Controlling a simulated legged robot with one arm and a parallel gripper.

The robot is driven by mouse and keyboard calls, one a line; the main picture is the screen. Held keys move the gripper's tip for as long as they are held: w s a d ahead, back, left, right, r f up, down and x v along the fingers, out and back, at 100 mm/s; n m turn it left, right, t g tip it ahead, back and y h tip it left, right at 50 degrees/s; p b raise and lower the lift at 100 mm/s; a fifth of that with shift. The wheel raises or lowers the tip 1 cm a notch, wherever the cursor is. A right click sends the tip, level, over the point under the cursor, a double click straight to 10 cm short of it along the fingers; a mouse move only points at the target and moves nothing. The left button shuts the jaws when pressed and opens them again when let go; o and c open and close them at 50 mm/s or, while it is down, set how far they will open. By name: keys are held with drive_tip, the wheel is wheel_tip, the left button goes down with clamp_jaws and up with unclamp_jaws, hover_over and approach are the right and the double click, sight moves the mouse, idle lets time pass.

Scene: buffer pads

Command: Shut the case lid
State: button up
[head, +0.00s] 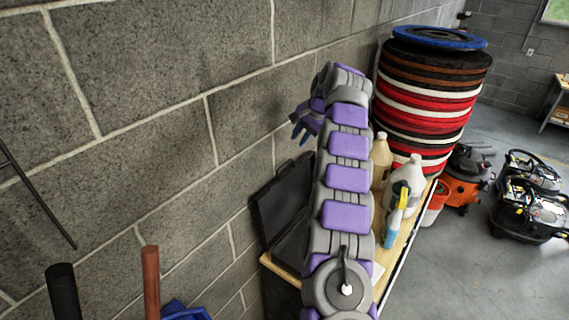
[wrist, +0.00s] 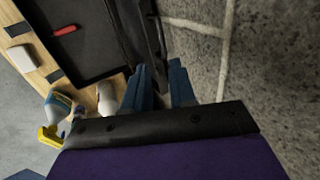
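The black case (head: 292,246) lies open on a wooden bench, partly hidden behind my arm. Its lid (head: 283,200) stands up, tilted back towards the block wall. In the wrist view the open case (wrist: 80,38) shows its dark inside, and the lid (wrist: 130,28) is seen nearly edge-on. My gripper (head: 300,130) is above the lid, close to the wall. In the wrist view its blue fingers (wrist: 163,85) are apart. The lid's edge lines up with the gap between them; I cannot tell whether it touches.
White and tan bottles (head: 381,160) and a yellow-and-blue spray bottle (head: 396,216) stand on the bench (head: 404,238) right of my arm. A tall stack of pads (head: 430,100) rises behind. A red-handled tool (wrist: 65,31) lies at the case. The wall (wrist: 260,60) is close.

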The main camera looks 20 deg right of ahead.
sight(283, 167)
drive_tip(key=p+x, duration=0.1)
drive_tip(key=x, duration=1.4)
drive_tip(key=shift+p, duration=0.3)
drive_tip(key=shift+c, duration=0.3)
clamp_jaws()
